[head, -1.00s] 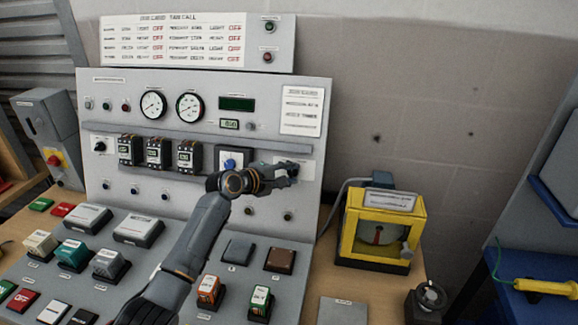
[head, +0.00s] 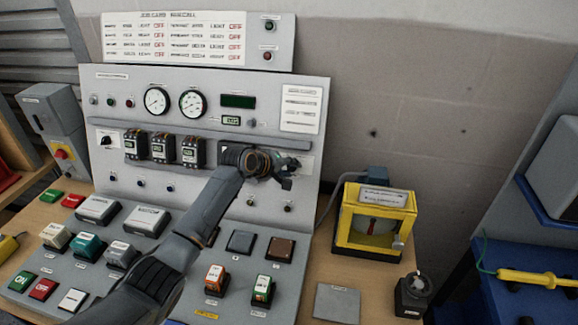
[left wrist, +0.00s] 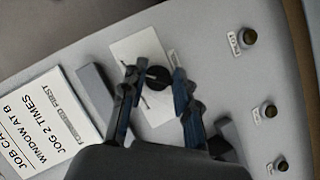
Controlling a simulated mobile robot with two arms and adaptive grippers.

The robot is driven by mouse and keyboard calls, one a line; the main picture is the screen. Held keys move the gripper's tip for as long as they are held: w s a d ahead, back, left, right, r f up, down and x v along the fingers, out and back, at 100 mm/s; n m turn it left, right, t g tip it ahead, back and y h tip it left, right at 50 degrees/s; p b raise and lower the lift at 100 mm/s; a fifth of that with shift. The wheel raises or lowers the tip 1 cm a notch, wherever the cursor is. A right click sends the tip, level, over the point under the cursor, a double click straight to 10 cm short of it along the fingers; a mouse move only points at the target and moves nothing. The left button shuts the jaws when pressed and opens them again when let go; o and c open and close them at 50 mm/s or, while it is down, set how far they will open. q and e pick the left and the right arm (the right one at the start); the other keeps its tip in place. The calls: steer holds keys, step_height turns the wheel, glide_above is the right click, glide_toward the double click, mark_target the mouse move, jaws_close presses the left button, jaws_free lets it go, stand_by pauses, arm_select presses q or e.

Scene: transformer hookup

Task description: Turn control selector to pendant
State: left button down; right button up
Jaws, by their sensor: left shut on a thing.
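My left gripper (head: 286,172) is against the right part of the upright control panel (head: 318,100). In the left wrist view its two fingers (left wrist: 155,85) are closed around a small black round knob (left wrist: 158,77), which stands on a pale plate (left wrist: 131,48). I take this knob for the control selector. In the head view my gripper hides the knob, and the marks that would tell its setting are not readable. My right gripper is not in view.
A black rotary switch (head: 106,139) sits at the panel's left. Several breakers (head: 162,148) stand mid-panel. Push buttons cover the sloping desk (head: 195,262). A yellow-framed box (head: 375,222) stands to the right. A job card (left wrist: 45,125) is beside my gripper.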

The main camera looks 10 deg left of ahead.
arm_select(q)
steer(key=shift+f, duration=0.15)
steer(key=c, duration=1)
jaws_free()
steer(key=shift+s, duration=0.1)
steer(key=shift+s+a+r, duration=0.15)
steer(key=shift+s+r, duration=0.05)
steer(key=shift+r, duration=0.2)
steer(key=v, duration=1.1)
steer(key=shift+s+f, duration=0.1)
steer(key=shift+s, duration=0.05)
